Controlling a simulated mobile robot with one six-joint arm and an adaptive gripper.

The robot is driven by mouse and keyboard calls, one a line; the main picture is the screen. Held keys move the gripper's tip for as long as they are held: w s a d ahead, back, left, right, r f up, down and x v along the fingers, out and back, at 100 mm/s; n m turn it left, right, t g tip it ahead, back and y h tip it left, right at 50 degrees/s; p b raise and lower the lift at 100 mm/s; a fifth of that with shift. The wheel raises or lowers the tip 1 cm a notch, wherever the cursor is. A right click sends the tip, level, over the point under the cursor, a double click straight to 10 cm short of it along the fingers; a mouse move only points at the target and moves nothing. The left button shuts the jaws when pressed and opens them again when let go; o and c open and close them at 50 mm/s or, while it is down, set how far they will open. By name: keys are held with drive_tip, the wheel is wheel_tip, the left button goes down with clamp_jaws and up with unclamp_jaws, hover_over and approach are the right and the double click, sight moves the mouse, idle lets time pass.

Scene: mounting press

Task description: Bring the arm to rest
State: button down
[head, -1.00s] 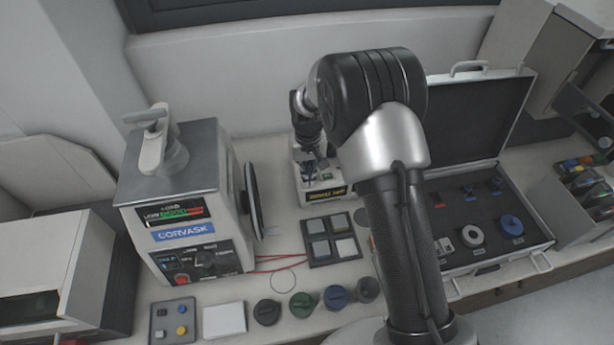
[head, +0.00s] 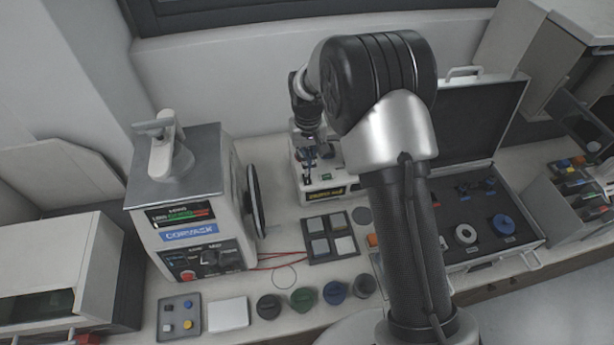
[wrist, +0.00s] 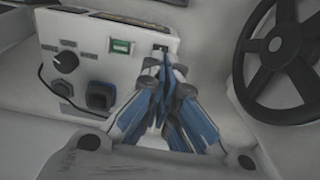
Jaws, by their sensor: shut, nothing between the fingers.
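My gripper (wrist: 165,95) is shut and empty in the wrist view, its blue-lined fingers drawn together. It points at the front of a white device with a black knob (wrist: 66,62), a small green display (wrist: 121,46) and dark sockets. I cannot tell whether the fingertips touch the device. In the head view my gripper (head: 308,175) hangs at the small white device with a yellow-lettered label (head: 330,194), at the back middle of the bench. My arm's upper links cover part of the bench to the right of it.
The Corvask press (head: 180,195) stands to the left, with a black handwheel (head: 256,202) on its right side. An open case (head: 530,240) lies to the right. A tray of square pieces (head: 331,259) and several round lidded pots (head: 303,300) sit in front.

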drive_tip(key=s+d+r+m+t+b, duration=0.15)
drive_tip(key=s+d+r, duration=0.25)
drive_tip(key=s+r, duration=0.4)
drive_tip(key=s+d+r+t+b, duration=0.1)
drive_tip(key=s+d+r+b, duration=0.2)
drive_tip(key=s+d+r, duration=0.5)
drive_tip(key=s+d+t+b, duration=0.1)
drive_tip(key=s+t+b, duration=0.1)
drive_tip(key=s, duration=1.4)
drive_tip(key=shift+s+r+m+b, duration=0.25)
drive_tip(key=shift+m+b, duration=0.1)
drive_tip(key=shift+b, duration=0.55)
drive_tip(key=shift+d, duration=0.1)
